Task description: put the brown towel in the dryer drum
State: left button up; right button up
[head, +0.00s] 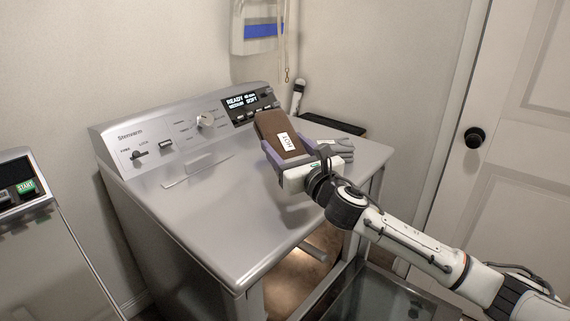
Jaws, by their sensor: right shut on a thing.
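The brown towel (272,128), a folded block with a white label, is held above the back right part of the dryer's top. My right gripper (285,152) is shut on it, with purple fingers along its sides. The grey dryer (215,215) stands in the middle, its display lit. Its front opening (305,262) shows a warm light inside, seen only in part. The dryer door (375,298) appears swung open at the lower right. My left gripper is out of view.
A grey glove-like item (340,145) lies by my right gripper. A second machine (35,245) with a green START button stands at the left. A white wall unit (258,28) hangs behind. A white room door (525,130) is at the right. The dryer's front top is clear.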

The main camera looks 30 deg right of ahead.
notch_tip(320, 180, down, 4)
jog(key=shift+r+b, duration=0.1)
jog(key=shift+b, duration=0.4)
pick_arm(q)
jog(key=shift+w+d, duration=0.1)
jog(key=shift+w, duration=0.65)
pick_arm(e)
jog(key=shift+f, duration=0.2)
jog(key=o, duration=1.2)
jog(key=shift+f, duration=0.1)
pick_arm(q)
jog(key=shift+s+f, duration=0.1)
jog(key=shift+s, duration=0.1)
pick_arm(e)
jog(key=shift+o, duration=0.2)
